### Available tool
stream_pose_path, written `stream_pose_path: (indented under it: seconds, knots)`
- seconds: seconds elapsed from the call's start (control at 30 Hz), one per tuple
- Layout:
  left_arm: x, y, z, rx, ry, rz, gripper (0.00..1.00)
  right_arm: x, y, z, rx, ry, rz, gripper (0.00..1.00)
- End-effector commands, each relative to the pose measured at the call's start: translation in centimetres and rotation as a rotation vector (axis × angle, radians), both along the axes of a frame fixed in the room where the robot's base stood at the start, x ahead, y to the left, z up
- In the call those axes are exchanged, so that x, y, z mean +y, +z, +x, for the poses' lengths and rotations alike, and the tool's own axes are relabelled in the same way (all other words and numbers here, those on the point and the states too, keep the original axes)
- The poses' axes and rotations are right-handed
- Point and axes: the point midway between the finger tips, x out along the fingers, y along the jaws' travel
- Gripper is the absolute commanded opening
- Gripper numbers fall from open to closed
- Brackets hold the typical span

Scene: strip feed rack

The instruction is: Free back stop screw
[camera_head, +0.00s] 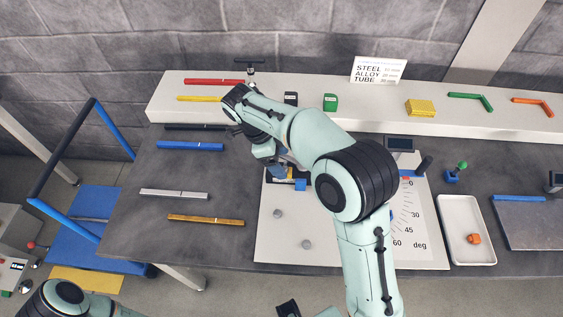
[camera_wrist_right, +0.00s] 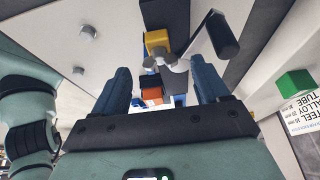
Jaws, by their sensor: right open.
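In the right wrist view, a metal hub or knob (camera_wrist_right: 172,62) sits ahead of my right gripper (camera_wrist_right: 163,86), roughly between its fingers. A crank with a black grip (camera_wrist_right: 223,34) reaches up and right from it. I cannot tell for sure whether this is the back stop screw. A yellow block (camera_wrist_right: 158,41) and an orange block (camera_wrist_right: 152,97) are beside it. My right gripper is open and empty, with its dark blue fingers apart. In the head view it is over the white base plate (camera_head: 285,238), partly hidden by its arm. Only a dark part, possibly my left gripper (camera_head: 287,309), shows at the bottom edge.
Coloured bars lie on the left of the bench, including a blue bar (camera_head: 190,146) and an orange bar (camera_head: 206,220). A raised shelf (camera_head: 380,118) runs behind with a sign (camera_head: 378,70). A white tray (camera_head: 467,257) stands right of the angle scale.

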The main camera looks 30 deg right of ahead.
Motion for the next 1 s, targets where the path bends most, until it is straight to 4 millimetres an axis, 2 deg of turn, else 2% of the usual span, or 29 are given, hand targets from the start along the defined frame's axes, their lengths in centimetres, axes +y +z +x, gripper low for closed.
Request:
stream_pose_path:
  seconds: [0.13,0.43,0.47,0.6,0.63,1.0]
  knots:
    - [0.0,-0.18,-0.07,0.0,0.0,0.0,0.43,-0.36,-0.97,-0.23,0.0,0.0,0.0,0.74]
    - [0.0,-0.18,-0.06,0.0,0.0,0.0,0.43,-0.41,-1.13,-0.26,0.0,0.0,0.0,0.74]
    - [0.0,-0.18,-0.06,0.0,0.0,0.0,0.43,-0.41,-1.13,-0.26,0.0,0.0,0.0,0.68]
    - [0.0,-0.18,-0.06,0.0,0.0,0.0,0.43,-0.4,-1.12,-0.26,0.0,0.0,0.0,0.22]
    - [0.0,-0.17,-0.07,0.0,0.0,0.0,0.43,-0.4,-1.12,-0.26,0.0,0.0,0.0,0.18]
    - [0.0,-0.59,-0.26,0.002,0.0,0.0,0.43,-0.34,-1.19,-0.33,0.001,0.051,0.002,0.18]
